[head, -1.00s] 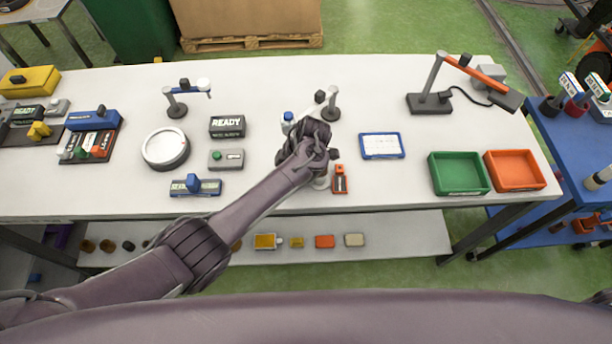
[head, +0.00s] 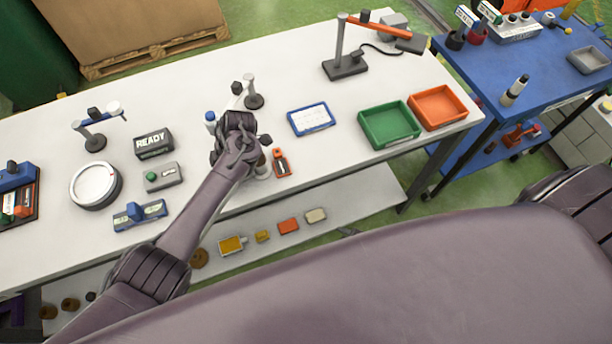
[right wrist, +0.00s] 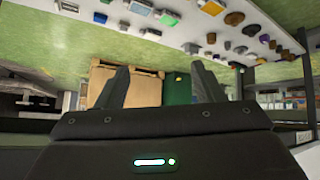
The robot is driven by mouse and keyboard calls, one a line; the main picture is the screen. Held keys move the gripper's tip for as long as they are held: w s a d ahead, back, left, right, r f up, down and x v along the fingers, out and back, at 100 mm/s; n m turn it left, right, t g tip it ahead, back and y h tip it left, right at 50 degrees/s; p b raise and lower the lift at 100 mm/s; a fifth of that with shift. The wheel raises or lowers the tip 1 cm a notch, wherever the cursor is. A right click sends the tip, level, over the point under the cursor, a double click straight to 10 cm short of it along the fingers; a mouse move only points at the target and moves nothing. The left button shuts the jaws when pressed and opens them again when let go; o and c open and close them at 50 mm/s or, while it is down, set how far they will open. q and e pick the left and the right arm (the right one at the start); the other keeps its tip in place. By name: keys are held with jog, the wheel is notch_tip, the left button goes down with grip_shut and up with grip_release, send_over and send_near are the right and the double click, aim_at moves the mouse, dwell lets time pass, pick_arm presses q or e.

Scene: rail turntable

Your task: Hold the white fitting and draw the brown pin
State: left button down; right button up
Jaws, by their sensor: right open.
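My left gripper (head: 240,146) is over the middle of the white table (head: 310,85), seen from above. Its fingertips are hidden, so I cannot tell whether it is open or holds anything. A white round piece (head: 262,171), perhaps the white fitting, shows partly below it, mostly covered by the hand. A small dark brown knob (head: 265,140), possibly the brown pin, shows just right of the hand. My right gripper (right wrist: 160,70) is open and empty in the right wrist view, with floor and pallet beyond its fingers. I cannot make it out in the head view.
An orange-and-grey block (head: 281,163) lies right of the hand, and a small stand (head: 252,92) is behind it. A blue-framed card (head: 311,119), green tray (head: 389,125) and orange tray (head: 437,107) are further right. A blue trolley (head: 560,70) stands beyond the table's right end.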

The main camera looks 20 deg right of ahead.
jog(key=w+a+r+n+t+y, duration=0.2)
jog(key=w+a+r+y, duration=0.15)
jog(key=r, duration=0.25)
jog(key=w+a+r+n+t+y, duration=0.1)
jog(key=w+a+r+n+y, duration=0.2)
jog(key=r, duration=0.4)
jog(key=n+y, duration=0.3)
jog(key=y, duration=0.2)
send_near(263, 159)
jog(key=s+a+f, duration=0.3)
jog(key=s+f, duration=0.2)
jog(key=s, duration=0.1)
jog(key=w+d+r+m+t+h, duration=0.2)
jog(key=w+d+m+h, duration=0.1)
jog(key=w+m, duration=0.25)
jog(key=shift+m+y, duration=0.25)
jog(key=x, duration=1)
jog(key=shift+w+a, duration=0.15)
jog(key=shift+a, duration=0.3)
jog(key=shift+c, duration=0.3)
jog(key=c, duration=0.8)
jog(key=shift+c, duration=0.4)
jog(key=shift+r, duration=0.75)
